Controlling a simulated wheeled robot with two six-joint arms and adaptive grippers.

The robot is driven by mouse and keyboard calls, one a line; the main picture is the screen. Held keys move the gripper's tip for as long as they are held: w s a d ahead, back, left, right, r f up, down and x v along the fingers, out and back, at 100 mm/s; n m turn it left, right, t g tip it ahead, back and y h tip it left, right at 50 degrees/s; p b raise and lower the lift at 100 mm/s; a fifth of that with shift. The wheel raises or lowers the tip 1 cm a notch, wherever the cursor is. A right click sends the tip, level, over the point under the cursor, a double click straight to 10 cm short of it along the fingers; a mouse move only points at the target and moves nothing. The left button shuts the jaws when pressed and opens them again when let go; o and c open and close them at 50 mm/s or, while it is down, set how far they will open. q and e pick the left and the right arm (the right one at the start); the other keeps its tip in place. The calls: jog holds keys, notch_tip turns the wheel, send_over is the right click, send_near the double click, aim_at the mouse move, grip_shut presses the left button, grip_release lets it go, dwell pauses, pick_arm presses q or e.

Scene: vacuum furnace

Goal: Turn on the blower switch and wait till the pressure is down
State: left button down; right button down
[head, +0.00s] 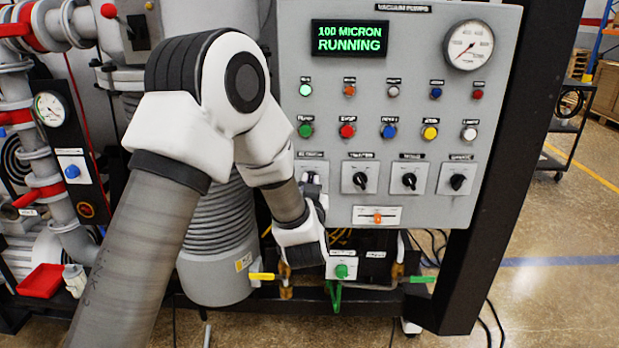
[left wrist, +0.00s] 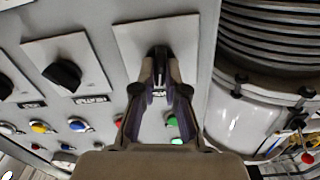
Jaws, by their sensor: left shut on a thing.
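The grey vacuum pumps panel (head: 420,110) stands in front of me. Its green-lit display (head: 349,39) reads "100 MICRON RUNNING". A row of black rotary switches runs along its lower part, their labels too small to read. My left gripper (head: 312,182) is at the leftmost rotary switch, whose knob it mostly hides in the head view. In the left wrist view the fingers (left wrist: 159,88) are closed around that black switch knob (left wrist: 160,58) on its white plate. I cannot tell which switch is the blower. My right gripper is not in view.
A dial gauge (head: 468,45) sits at the panel's top right, above rows of coloured buttons. A grey ribbed cylinder (head: 218,240) stands left of the panel, close to my left arm. Black cables lie below the panel.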

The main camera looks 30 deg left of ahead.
pick_arm(q)
jog(key=shift+r+m+p, duration=0.1)
jog(key=shift+m+p, duration=0.9)
jog(key=shift+m, duration=1)
jog(key=c, duration=1.2)
grip_release()
jog(key=shift+w, duration=0.1)
jog(key=shift+d, duration=0.1)
jog(key=v, duration=1.2)
